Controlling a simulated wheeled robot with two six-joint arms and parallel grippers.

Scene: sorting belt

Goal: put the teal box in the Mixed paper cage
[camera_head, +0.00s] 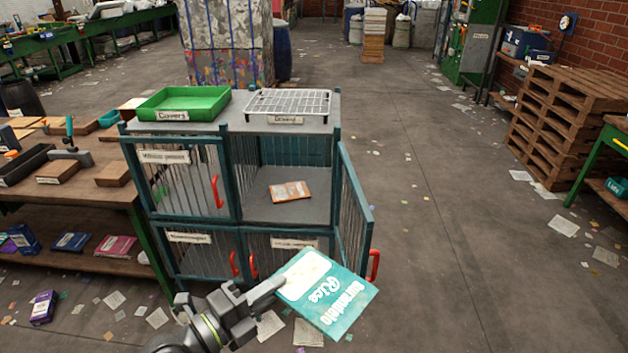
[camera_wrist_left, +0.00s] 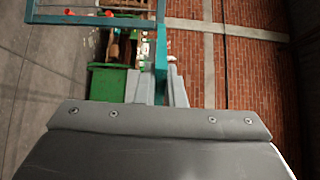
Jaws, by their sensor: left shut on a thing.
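The teal box (camera_head: 340,307), marked "Rice", is tilted and held in the air in front of the cage block. My left gripper (camera_head: 270,287) is shut on its left edge. The cage block (camera_head: 229,170) has teal frames and two rows of compartments. The upper right compartment (camera_head: 262,207) stands open, its door (camera_head: 352,215) swung out to the right, and an orange-brown packet (camera_head: 290,191) lies inside. The other doors look shut. The door labels, such as the upper left one (camera_head: 164,157), are too blurred to read surely. My right gripper is out of view.
A green tray (camera_head: 183,103) and a white wire rack (camera_head: 288,103) sit on top of the cages. A wooden workbench (camera_head: 88,193) with tools and boxes stands at the left. Pallets (camera_head: 566,118) are stacked at the right. Paper scraps litter the otherwise open floor.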

